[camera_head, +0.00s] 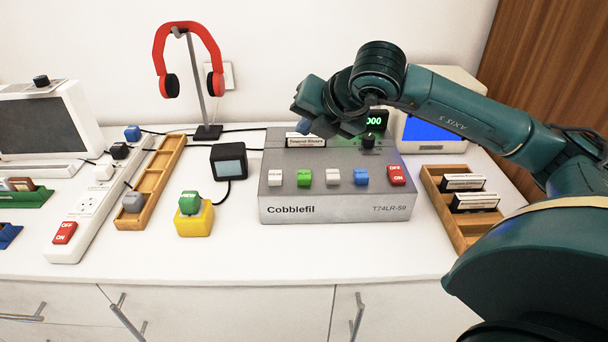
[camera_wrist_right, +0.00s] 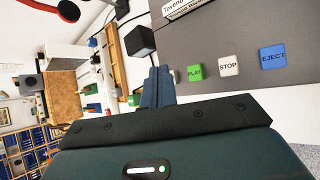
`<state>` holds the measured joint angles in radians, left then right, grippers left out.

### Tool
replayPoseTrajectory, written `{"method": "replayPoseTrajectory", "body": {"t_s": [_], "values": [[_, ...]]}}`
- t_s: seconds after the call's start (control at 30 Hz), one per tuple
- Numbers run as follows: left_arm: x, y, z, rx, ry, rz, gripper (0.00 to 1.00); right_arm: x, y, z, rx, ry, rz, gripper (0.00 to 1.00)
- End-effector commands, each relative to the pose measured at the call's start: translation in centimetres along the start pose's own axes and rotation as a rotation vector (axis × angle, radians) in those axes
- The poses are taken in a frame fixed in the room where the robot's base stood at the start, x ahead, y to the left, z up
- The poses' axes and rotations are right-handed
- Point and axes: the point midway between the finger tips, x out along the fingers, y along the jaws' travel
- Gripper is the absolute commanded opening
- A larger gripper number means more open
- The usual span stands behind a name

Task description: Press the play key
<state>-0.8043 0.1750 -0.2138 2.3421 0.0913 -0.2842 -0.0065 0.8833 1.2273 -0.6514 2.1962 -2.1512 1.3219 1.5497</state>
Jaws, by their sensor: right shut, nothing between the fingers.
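The play key (camera_head: 304,177) is a green key on the front of the grey Cobblefil deck (camera_head: 290,209). It stands between a white key (camera_head: 275,177) and another white key (camera_head: 333,176). In the right wrist view the green key (camera_wrist_right: 194,73) reads PLAY, with a STOP key (camera_wrist_right: 229,65) and a blue EJECT key (camera_wrist_right: 273,57) beside it. My right gripper (camera_head: 303,127) is over the back of the deck, behind the keys. Its blue fingers (camera_wrist_right: 158,85) are shut and empty. They appear apart from the play key. My left gripper is out of view.
A labelled cassette (camera_head: 306,140) sits in the deck's top, near my fingers. A black knob (camera_head: 368,141) and a red switch (camera_head: 397,175) are on its right. A wooden rack (camera_head: 438,193) stands right, a yellow block (camera_head: 194,222) left. The counter in front is clear.

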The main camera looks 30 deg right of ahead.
Motion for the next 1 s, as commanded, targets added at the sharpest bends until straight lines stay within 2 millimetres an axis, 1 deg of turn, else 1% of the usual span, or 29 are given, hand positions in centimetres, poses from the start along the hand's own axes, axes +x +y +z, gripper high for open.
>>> {"method": "replayPoseTrajectory", "body": {"t_s": [0.03,0.33,0.4,0.5,0.6,0.7,1.0], "values": [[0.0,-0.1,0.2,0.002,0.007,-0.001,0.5,0.6,-0.5,-0.5,-0.001,0.001,-0.001,0.0],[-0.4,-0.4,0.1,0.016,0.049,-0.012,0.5,3.5,-2.6,-2.6,-0.001,0.002,-0.002,0.0],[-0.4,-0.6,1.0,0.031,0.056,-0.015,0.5,4.4,-3.2,-3.2,0.0,0.001,0.002,0.0],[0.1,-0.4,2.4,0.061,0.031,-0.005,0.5,5.0,-3.6,-3.6,0.0,0.0,0.001,0.0],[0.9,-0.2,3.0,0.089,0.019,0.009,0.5,5.2,-3.8,-3.8,0.0,0.0,0.001,0.0],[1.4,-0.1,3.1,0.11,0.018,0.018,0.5,5.3,-3.8,-3.9,0.0,0.0,0.002,0.0],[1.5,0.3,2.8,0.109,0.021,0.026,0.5,5.2,-3.8,-3.8,0.0,0.0,0.001,0.0]]}}
